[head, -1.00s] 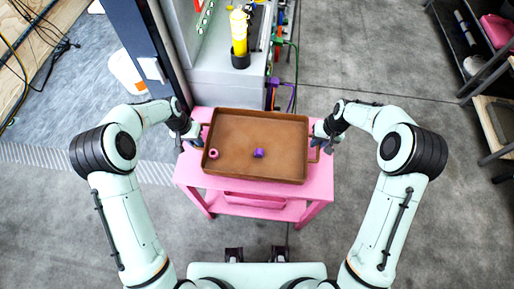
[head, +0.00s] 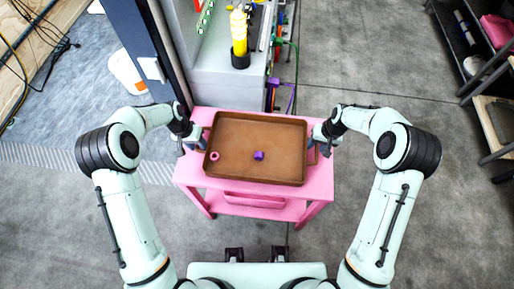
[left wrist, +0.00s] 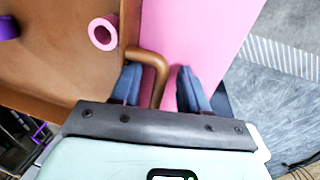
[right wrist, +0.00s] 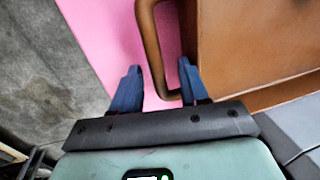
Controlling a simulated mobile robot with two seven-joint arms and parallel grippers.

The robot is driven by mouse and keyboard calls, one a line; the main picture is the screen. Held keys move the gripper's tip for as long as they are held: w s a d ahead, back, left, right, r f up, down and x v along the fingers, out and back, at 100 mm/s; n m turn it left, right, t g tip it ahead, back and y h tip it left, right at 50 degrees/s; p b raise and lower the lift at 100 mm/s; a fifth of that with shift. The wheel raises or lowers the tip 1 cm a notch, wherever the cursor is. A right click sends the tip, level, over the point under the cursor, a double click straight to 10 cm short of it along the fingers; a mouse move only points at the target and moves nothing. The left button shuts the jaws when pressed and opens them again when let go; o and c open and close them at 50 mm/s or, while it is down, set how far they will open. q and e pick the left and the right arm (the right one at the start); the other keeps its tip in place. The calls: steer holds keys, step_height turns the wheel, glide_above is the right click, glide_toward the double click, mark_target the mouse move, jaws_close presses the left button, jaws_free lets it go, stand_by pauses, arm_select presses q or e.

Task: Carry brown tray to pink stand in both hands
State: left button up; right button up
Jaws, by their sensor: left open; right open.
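The brown tray (head: 240,132) rests on top of the pink stand (head: 190,172) in the head view. A pink ring (head: 214,156) and a small purple piece (head: 259,155) lie in the tray. My left gripper (head: 199,142) is at the tray's left side; in the left wrist view its open fingers (left wrist: 158,86) stand on either side of the brown handle (left wrist: 158,65). My right gripper (head: 317,140) is at the tray's right side; in the right wrist view its open fingers (right wrist: 160,85) stand on either side of the other handle (right wrist: 147,35).
A grey cabinet (head: 228,85) with a yellow bottle (head: 239,35) stands behind the stand. A dark post (head: 150,50) rises at the back left. A shelf (head: 495,120) stands at the far right.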

steer(key=shift+r, duration=0.1)
arm_select(q)
step_height(320, 180, up, 8)
steer(key=a, duration=0.1)
steer(key=shift+a+f, duration=0.15)
steer(key=shift+a, duration=0.15)
arm_select(e)
step_height(320, 180, up, 12)
steer(key=d, duration=0.2)
steer(key=shift+s+d+f, duration=0.15)
steer(key=shift+s+f, duration=0.05)
steer(key=shift+s, duration=0.05)
arm_select(q)
step_height(320, 180, up, 7)
steer(key=a+p, duration=0.1)
steer(key=p, duration=0.2)
steer(key=shift+a, duration=0.15)
arm_select(e)
steer(key=shift+w+r, duration=0.4)
steer(key=shift+r, duration=0.45)
steer(key=shift+w+r, duration=0.35)
steer(key=shift+r, duration=0.55)
steer(key=shift+w+r, duration=0.4)
steer(key=shift+r, duration=0.45)
steer(key=shift+s+r+t, duration=0.1)
steer(key=shift+t, duration=0.2)
